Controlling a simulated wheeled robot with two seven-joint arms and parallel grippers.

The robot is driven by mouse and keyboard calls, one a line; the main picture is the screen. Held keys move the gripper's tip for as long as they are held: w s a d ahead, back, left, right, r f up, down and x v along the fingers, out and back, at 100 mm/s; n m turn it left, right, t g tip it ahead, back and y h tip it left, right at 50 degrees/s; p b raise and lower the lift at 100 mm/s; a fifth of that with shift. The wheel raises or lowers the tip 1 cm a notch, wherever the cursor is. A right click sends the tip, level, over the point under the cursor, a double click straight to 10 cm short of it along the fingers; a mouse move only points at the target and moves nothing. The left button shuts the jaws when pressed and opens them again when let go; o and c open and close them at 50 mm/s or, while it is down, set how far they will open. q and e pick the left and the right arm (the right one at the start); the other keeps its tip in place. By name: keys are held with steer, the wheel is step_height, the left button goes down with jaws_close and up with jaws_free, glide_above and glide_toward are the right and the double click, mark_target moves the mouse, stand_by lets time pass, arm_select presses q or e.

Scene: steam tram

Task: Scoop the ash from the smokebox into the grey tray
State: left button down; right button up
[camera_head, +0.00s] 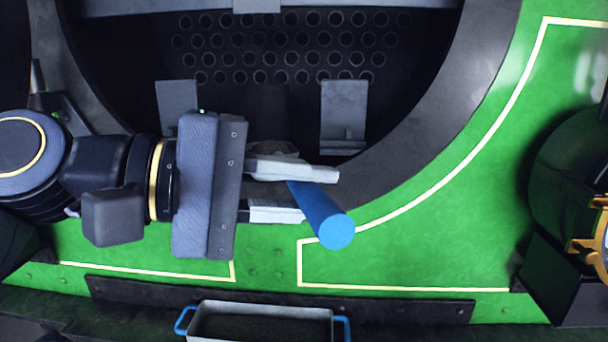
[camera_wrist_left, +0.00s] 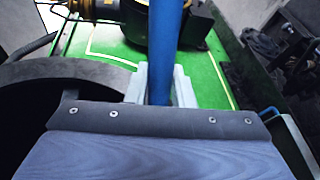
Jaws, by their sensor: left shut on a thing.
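My left gripper (camera_head: 318,194) is shut on the blue handle (camera_head: 325,216) of a tool at the lower rim of the smokebox (camera_head: 410,70). The handle slants down to the right. In the left wrist view the handle (camera_wrist_left: 168,45) runs up between the two pale fingers. The tool's head is mostly hidden behind the gripper. A small greyish patch (camera_head: 272,148) shows just above the fingers; I cannot tell whether it is ash or the tool's head. The grey tray (camera_head: 262,309) with blue side handles is below the gripper, cut by the bottom edge. My right gripper is not in view.
A tube plate (camera_head: 275,45) with many holes closes the back of the smokebox. Two grey plates (camera_head: 177,103) (camera_head: 343,108) stand inside it, left and right. A dark round part with brass fittings (camera_head: 590,220) stands at the right. The green front below the rim is clear.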

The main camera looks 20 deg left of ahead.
arm_select(q)
steer(key=s+d, duration=0.2)
steer(key=s, duration=0.7)
steer(key=s+d+r, duration=0.1)
steer(key=s+d, duration=0.1)
steer(key=s, duration=0.8)
steer(key=shift+s+d+p, duration=0.15)
steer(key=shift+d+p, duration=0.2)
steer(key=shift+p, duration=0.1)
stand_by(1.1)
